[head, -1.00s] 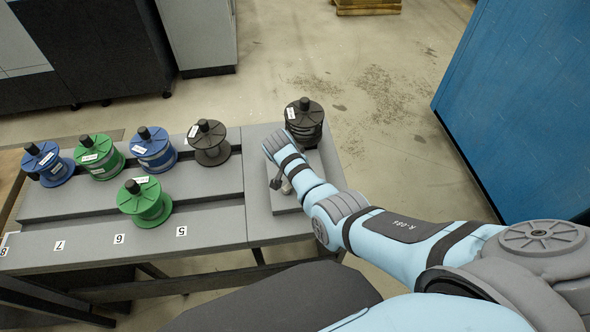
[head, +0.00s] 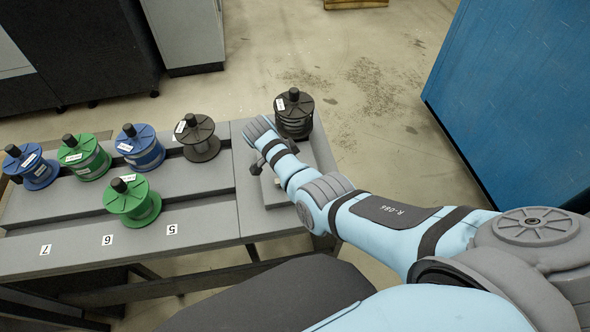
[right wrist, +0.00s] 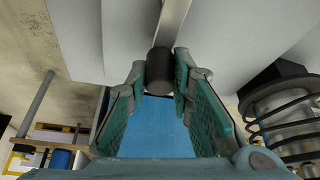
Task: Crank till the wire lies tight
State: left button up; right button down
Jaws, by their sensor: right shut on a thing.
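A dark spool (head: 294,118) stands on the grey mount at the right end of the bench. In the right wrist view the spool (right wrist: 280,85) shows at the right, with dark wire loops (right wrist: 268,132) standing off its core in places. My right gripper (right wrist: 160,75) is shut on the dark cylindrical crank knob (right wrist: 159,62), at the end of a pale metal crank arm (right wrist: 172,22). In the head view my right forearm and wrist cover the crank and most of the gripper, just in front of the spool. My left gripper is in neither view.
On the bench (head: 195,220) to the left stand blue spools (head: 145,155), green spools (head: 135,205) and a dark grey spool (head: 199,138). Number labels (head: 171,229) mark the front edge. A blue cabinet (head: 510,90) stands at the right, with clear floor between.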

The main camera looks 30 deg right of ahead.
jog(key=shift+s+a+f, duration=0.1)
jog(key=c, duration=1.4)
grip_release()
jog(key=v, duration=1.2)
